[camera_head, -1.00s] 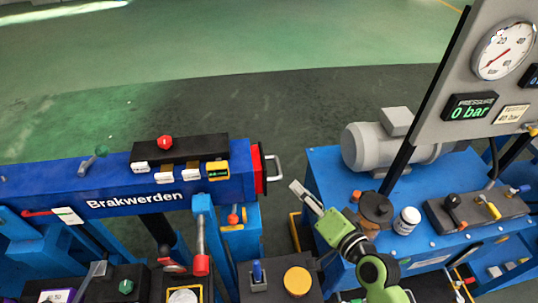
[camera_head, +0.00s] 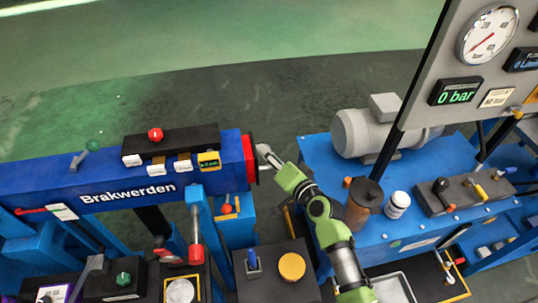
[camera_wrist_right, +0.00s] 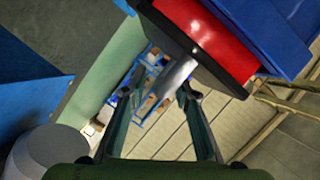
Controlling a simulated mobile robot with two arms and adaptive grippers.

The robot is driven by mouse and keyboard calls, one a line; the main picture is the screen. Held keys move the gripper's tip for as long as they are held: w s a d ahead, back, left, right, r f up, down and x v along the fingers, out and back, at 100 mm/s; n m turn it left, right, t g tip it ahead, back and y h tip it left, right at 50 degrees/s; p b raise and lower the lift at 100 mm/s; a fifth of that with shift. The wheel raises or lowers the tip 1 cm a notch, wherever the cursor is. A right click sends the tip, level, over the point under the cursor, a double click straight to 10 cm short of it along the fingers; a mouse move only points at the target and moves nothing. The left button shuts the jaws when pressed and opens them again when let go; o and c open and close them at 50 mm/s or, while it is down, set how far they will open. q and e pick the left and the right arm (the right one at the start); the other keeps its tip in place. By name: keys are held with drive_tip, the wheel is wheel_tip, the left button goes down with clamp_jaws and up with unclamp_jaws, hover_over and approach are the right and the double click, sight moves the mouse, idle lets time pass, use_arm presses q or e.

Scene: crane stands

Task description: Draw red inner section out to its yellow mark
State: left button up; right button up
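The red inner section (camera_head: 250,159) shows as a short red block at the right end of the blue Brakwerden boom (camera_head: 128,192). In the right wrist view the red section (camera_wrist_right: 207,32) has a black end plate (camera_wrist_right: 222,66) with a metal handle (camera_wrist_right: 172,88) standing out from it. No yellow mark shows on the red section. My left gripper is not in view.
A blue bench with a grey motor (camera_head: 366,130), a brown canister (camera_head: 363,205) and a white jar (camera_head: 397,204) stands right of my right arm. A gauge panel (camera_head: 460,60) rises above it. Control boxes and levers fill the front. Floor behind the boom is clear.

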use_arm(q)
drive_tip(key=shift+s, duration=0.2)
use_arm(e)
clamp_jaws()
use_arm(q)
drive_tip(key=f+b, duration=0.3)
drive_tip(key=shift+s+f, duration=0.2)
use_arm(e)
drive_tip(key=w+d, duration=0.2)
drive_tip(key=d, duration=0.8)
drive_tip(key=shift+d, duration=0.25)
unclamp_jaws()
drive_tip(key=shift+a, duration=0.1)
